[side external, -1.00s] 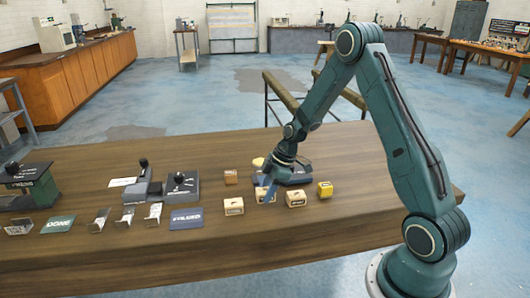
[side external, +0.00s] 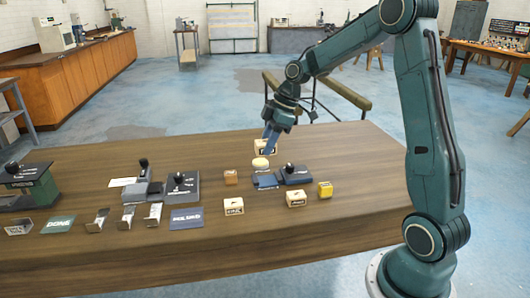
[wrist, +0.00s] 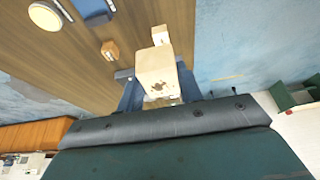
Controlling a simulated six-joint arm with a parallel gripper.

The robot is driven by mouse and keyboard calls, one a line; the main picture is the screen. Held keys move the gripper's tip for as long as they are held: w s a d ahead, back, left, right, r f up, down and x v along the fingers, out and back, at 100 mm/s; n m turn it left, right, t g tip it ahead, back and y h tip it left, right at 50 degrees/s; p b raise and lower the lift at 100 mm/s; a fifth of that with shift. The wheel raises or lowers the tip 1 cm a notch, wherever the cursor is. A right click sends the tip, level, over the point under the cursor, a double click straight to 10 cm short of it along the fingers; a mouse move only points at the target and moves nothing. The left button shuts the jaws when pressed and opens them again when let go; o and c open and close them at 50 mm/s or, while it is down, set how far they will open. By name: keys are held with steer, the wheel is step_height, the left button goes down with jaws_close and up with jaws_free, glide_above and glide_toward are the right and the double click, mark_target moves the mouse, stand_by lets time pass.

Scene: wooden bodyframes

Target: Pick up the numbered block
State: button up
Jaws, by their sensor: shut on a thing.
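My gripper (side external: 268,142) is shut on a pale wooden block (side external: 265,147) and holds it up above the table. In the wrist view the held block (wrist: 155,68) sits between the blue fingers, with dark marks on its lower face that I cannot read. Two other pale blocks with dark marks stand on the table, one at the front middle (side external: 233,206) and one to its right (side external: 296,199). A yellow block (side external: 325,189) stands further right. An orange-brown block (side external: 231,177) stands behind the front middle one.
A dark device with a black knob (side external: 296,174), a blue pad (side external: 266,181) and a round cream thing (side external: 261,163) lie below the held block. Another knobbed device (side external: 181,187), a blue sign (side external: 187,219) and a green sign (side external: 58,224) are left. The table's right end is clear.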

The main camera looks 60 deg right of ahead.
steer(key=shift+r, duration=0.2)
steer(key=shift+w+d, duration=0.1)
stand_by(0.4)
steer(key=shift+w+d, duration=0.35)
glide_above(265, 180)
steer(key=s, duration=0.2)
steer(key=shift+w+d+r, duration=0.3)
steer(key=shift+w+d, duration=0.05)
steer(key=shift+w, duration=0.1)
steer(key=shift+f, duration=0.1)
step_height(265, 180, down, 20)
steer(key=shift+r, duration=0.1)
stand_by(0.8)
